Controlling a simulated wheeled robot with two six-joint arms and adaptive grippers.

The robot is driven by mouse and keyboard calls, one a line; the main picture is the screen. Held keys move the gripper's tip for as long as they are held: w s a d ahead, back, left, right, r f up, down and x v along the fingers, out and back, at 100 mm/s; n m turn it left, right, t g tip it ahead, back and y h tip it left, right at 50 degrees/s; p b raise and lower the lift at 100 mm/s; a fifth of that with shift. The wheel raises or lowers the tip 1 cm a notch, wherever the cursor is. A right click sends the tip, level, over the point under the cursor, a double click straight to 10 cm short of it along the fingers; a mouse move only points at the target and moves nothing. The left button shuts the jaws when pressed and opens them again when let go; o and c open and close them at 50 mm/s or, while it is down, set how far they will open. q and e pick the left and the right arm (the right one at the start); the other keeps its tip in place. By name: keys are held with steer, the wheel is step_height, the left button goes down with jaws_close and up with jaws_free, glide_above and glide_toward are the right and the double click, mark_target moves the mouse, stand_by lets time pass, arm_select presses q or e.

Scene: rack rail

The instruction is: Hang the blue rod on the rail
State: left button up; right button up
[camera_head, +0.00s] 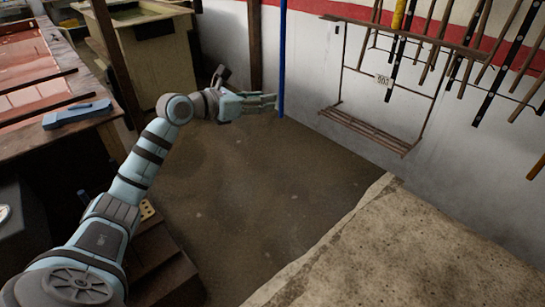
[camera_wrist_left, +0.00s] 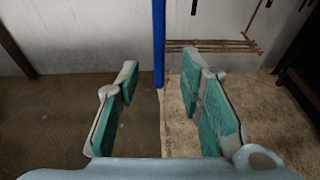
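The blue rod (camera_head: 282,55) stands vertical against the white wall in the head view; its top end is out of frame. My left gripper (camera_head: 275,103) points at its lower part, fingers beside it. In the left wrist view the blue rod (camera_wrist_left: 159,45) shows in the gap between the two finger pads of the open left gripper (camera_wrist_left: 160,75), with space on both sides. I cannot tell whether the rod is between the tips or just beyond them. The wooden rail (camera_head: 405,33) is on the wall at the upper right. My right gripper is not in view.
Several dark and brown rods (camera_head: 505,60) hang at the right. A wire rack with a slatted shelf (camera_head: 368,130) is below the rail. A bench with a blue tool (camera_head: 77,114) is at the left. A pale slab (camera_head: 420,250) fills the lower right. The middle floor is clear.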

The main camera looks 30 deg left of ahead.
arm_select(q)
steer(key=s+d+f+m+g+h, duration=0.2)
steer(key=s+d+f+m+h, duration=0.2)
steer(key=s+d, duration=0.7)
steer(key=shift+s+f+g+h+p, duration=0.3)
steer(key=shift+s+f+h, duration=0.25)
steer(key=shift+s, duration=0.3)
